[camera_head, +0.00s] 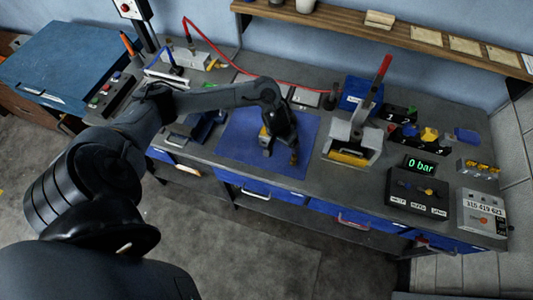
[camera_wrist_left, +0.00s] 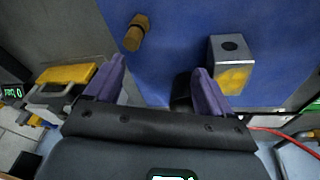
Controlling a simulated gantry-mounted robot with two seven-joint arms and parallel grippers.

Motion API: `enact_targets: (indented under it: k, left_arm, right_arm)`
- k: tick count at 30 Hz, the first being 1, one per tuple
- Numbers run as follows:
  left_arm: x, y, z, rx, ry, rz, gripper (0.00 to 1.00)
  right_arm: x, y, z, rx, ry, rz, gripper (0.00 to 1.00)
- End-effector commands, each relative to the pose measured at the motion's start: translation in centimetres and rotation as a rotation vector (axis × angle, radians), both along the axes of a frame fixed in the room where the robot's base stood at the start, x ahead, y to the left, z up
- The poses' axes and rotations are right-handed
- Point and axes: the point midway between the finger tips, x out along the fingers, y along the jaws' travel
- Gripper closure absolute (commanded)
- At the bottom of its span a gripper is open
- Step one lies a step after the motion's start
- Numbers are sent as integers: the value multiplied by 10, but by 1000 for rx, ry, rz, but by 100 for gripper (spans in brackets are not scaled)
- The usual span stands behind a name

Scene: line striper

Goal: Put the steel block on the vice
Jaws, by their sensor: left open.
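The steel block (camera_wrist_left: 230,62), grey with a hole in its top and a yellow face, stands on the blue mat in the wrist view, just beyond the right finger. In the head view, a small part of it (camera_head: 264,137) shows beside my left gripper (camera_head: 281,148). My left gripper (camera_wrist_left: 160,75) is open over the mat, with nothing between its fingertips. A blue and grey device that looks like the vice (camera_head: 201,131) stands left of the mat, partly hidden by my left arm. My right gripper is not in view.
A brass piece (camera_wrist_left: 136,32) is on the blue mat (camera_head: 232,154) near the gripper. A grey press with a red lever (camera_head: 352,148) stands right of the mat. A control box reading 0 bar (camera_head: 417,190) is farther right. A red hose (camera_head: 255,75) crosses the back.

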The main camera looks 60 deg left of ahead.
Motion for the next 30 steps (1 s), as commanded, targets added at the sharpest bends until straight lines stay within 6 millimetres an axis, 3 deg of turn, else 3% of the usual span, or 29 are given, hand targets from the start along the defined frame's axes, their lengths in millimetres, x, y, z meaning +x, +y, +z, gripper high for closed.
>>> enact_targets:
  k: [1,6,9,11,15,24,27,30]
  left_arm:
    - [-2,-38,-11,-15,-40,-95,17]
    - [-10,-144,-15,1,-229,-365,17]
    - [-26,-188,-2,39,-314,-453,17]
    - [-38,-203,9,69,-338,-478,17]
    - [-75,-209,30,131,-310,-496,17]
    - [-157,-183,50,136,-113,-504,17]
    - [-172,-178,52,126,-78,-510,2]
    - [-179,-175,54,120,-61,-514,0]
  right_arm:
    - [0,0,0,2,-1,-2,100]
    - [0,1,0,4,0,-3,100]
    - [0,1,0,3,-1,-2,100]
    - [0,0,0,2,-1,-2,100]
    - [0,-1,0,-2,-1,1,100]
    - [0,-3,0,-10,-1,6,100]
    - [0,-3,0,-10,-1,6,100]
    - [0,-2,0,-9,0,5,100]
